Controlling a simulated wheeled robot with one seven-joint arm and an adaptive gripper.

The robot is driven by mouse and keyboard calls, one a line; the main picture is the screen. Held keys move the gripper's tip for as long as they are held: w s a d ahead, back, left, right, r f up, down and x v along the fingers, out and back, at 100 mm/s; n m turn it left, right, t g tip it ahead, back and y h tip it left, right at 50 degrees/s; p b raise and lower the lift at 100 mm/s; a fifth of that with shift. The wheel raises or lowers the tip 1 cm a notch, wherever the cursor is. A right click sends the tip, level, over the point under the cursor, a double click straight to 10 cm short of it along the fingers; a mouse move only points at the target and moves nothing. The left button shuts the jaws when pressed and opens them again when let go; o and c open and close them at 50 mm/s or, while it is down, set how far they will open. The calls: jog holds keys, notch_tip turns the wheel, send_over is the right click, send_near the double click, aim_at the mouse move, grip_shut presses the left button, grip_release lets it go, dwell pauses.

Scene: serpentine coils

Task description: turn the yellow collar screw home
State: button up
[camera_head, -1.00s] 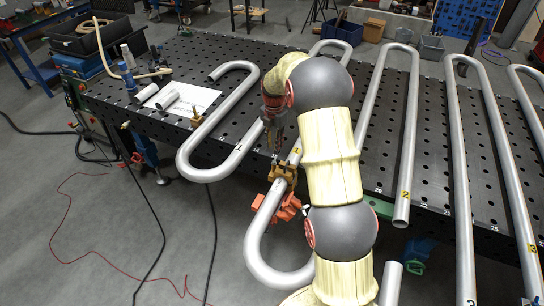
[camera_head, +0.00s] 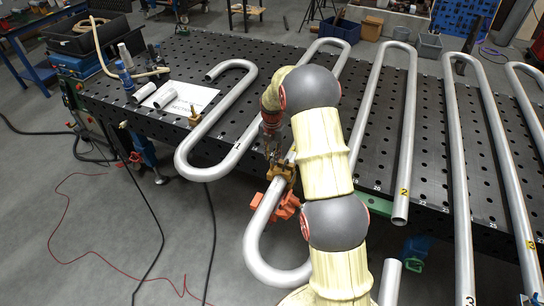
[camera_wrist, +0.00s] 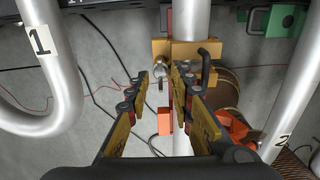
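The yellow collar (camera_head: 281,171) sits around a silver pipe (camera_head: 259,222) near the table's front edge. In the wrist view the collar (camera_wrist: 170,48) is at top centre, with a silver screw (camera_wrist: 160,71) on its near left side. My gripper (camera_wrist: 161,76) is open, its two fingers on either side of the screw's head. I cannot tell whether either finger touches it. In the head view my gripper (camera_head: 273,152) is just above the collar, partly hidden by my arm.
An orange clamp (camera_head: 287,206) is just below the collar. A black lever (camera_wrist: 206,66) stands at the collar's right. Pipe coil 1 (camera_wrist: 62,80) is to the left and pipe 2 (camera_wrist: 295,85) to the right. Open floor lies in front.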

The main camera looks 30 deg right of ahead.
jog(key=c, duration=0.3)
grip_shut()
dwell(0.3)
